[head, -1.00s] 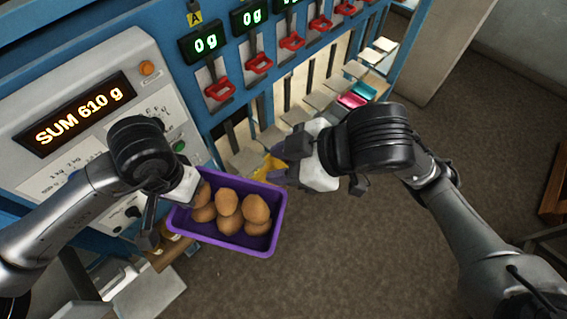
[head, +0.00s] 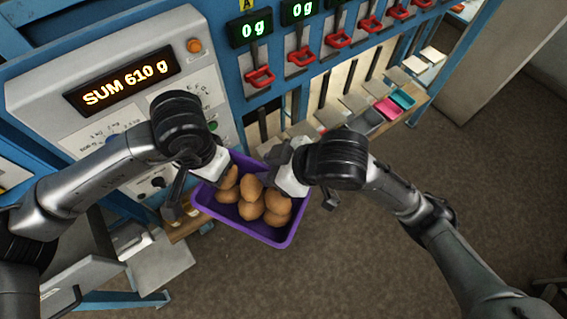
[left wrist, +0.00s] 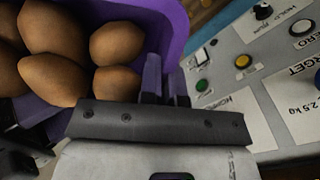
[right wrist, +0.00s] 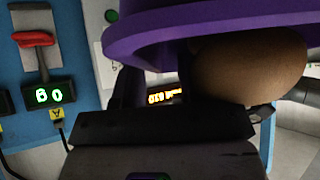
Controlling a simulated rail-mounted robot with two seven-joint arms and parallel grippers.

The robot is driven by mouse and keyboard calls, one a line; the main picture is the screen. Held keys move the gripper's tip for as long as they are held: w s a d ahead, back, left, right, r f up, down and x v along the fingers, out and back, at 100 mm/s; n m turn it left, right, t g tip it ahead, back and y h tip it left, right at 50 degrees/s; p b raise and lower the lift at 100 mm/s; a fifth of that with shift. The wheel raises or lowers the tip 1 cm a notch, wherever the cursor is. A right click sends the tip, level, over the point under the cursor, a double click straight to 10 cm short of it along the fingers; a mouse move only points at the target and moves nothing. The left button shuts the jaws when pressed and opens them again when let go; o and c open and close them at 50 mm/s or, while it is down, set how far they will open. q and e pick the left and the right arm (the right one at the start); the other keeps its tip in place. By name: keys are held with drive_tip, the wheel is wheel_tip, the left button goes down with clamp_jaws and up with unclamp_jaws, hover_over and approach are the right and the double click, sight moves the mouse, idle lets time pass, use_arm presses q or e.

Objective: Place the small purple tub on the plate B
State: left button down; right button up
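The purple tub (head: 268,236) holds several brown, potato-like lumps (head: 252,190) and hangs in front of the machine. My left gripper (head: 205,183) is closed on the tub's left wall; its fingers (left wrist: 165,85) sit close together at the purple wall in the left wrist view. My right gripper (head: 280,165) is at the tub's right rim with a gap between its fingers (right wrist: 158,92); the rim (right wrist: 200,32) crosses just beyond them. Pale plates (head: 330,113) stand in a row below the red levers. I cannot read which plate is B.
A display (head: 122,82) reads SUM 610 g. Small displays (head: 250,29) read 0 g above red levers (head: 260,77). Pink (head: 388,108) and teal (head: 403,98) items sit by the far plates. A wooden ledge (head: 188,228) is below the tub.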

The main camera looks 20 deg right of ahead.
drive_tip(key=shift+w+a+f, duration=0.3)
drive_tip(key=shift+a+f, duration=0.1)
drive_tip(key=shift+f, duration=0.1)
drive_tip(key=shift+c, duration=0.4)
drive_tip(key=c, duration=0.6)
drive_tip(key=shift+s, duration=0.1)
clamp_jaws()
use_arm(q)
drive_tip(key=shift+w, duration=0.1)
use_arm(e)
drive_tip(key=shift+a, duration=0.15)
use_arm(q)
drive_tip(key=c, duration=1.2)
unclamp_jaws()
drive_tip(key=shift+c, duration=0.2)
use_arm(e)
drive_tip(key=shift+r, duration=0.1)
